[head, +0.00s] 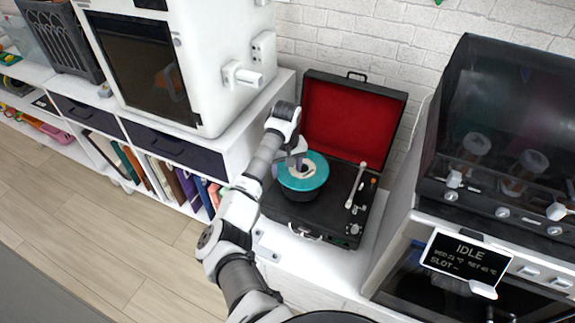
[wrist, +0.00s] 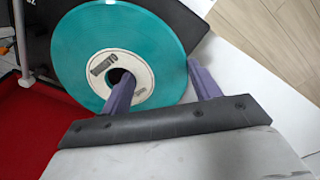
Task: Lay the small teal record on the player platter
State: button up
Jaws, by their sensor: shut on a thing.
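The small teal record (head: 316,181) has a cream label and a wide centre hole. My gripper (head: 294,162) is shut on it; in the wrist view, one purple finger of the gripper (wrist: 158,82) is in the hole and the other is outside the rim. The record fills much of the wrist view (wrist: 165,37). The record player (head: 334,222) is an open black case with a red-lined lid. Its dark platter (head: 300,195) shows below the record and is mostly hidden by it. The record looks held over the platter; I cannot tell the gap.
The tonearm (head: 356,186) lies to the right of the platter. The raised lid (head: 350,118) stands behind. A white machine (head: 190,60) stands at left on a shelf unit with books. A machine with a dark hood (head: 500,130) and an IDLE display (head: 465,258) stands at right.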

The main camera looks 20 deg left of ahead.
jog(key=shift+f+b, duration=1.75)
jog(key=shift+f, duration=1.25)
jog(key=shift+w+f, duration=0.1)
jog(key=shift+f, duration=0.1)
jog(key=o, duration=1.4)
jog(key=shift+c, duration=0.2)
jog(key=shift+r, duration=0.25)
jog(key=shift+d+f, duration=0.1)
